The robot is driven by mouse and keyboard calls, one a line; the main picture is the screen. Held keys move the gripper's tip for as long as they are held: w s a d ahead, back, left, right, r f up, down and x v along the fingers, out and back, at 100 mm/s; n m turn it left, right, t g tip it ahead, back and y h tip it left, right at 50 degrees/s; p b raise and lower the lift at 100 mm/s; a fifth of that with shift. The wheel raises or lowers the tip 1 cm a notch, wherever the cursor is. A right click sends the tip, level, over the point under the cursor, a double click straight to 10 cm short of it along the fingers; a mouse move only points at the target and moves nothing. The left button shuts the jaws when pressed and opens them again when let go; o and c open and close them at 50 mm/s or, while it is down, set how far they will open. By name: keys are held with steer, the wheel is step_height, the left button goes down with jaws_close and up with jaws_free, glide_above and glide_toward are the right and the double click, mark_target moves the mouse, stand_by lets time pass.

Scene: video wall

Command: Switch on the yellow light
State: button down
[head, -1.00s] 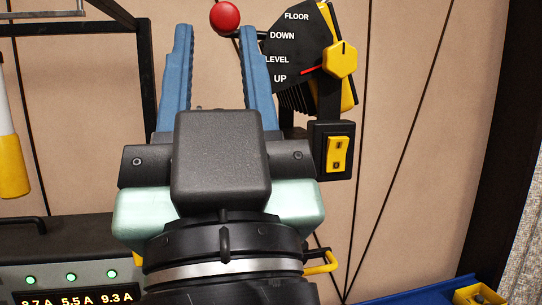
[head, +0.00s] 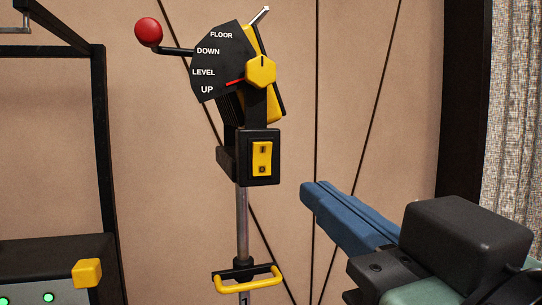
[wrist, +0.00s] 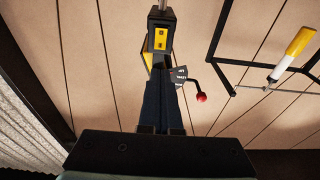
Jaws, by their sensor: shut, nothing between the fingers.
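A yellow rocker switch (head: 262,158) marked I and O is set in a black box (head: 247,180) on a grey post. I cannot tell which way it is pressed. In the wrist view the switch (wrist: 160,38) is at the top, just past my fingertips. My gripper (head: 308,193) has blue fingers, shut together and empty. In the head view its tip is to the right of and below the switch, pointing up-left, with a visible gap in the picture. My shut fingers (wrist: 162,88) also show in the wrist view. I see no separate yellow lamp.
Above the box is a black dial plate (head: 215,60) marked FLOOR, DOWN, LEVEL, UP, with a yellow knob (head: 261,71) and a red-ball lever (head: 148,32). A yellow handle (head: 248,281) juts out below. A dark frame (head: 103,130) stands left.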

steer(key=shift+w+p, duration=0.1)
steer(key=shift+p, duration=0.2)
steer(key=p, duration=1.1)
glide_toward(263, 146)
steer(key=x, duration=0.6)
steer(key=shift+w+a+f, duration=0.1)
steer(key=shift+w, duration=0.35)
steer(key=shift+w, duration=0.15)
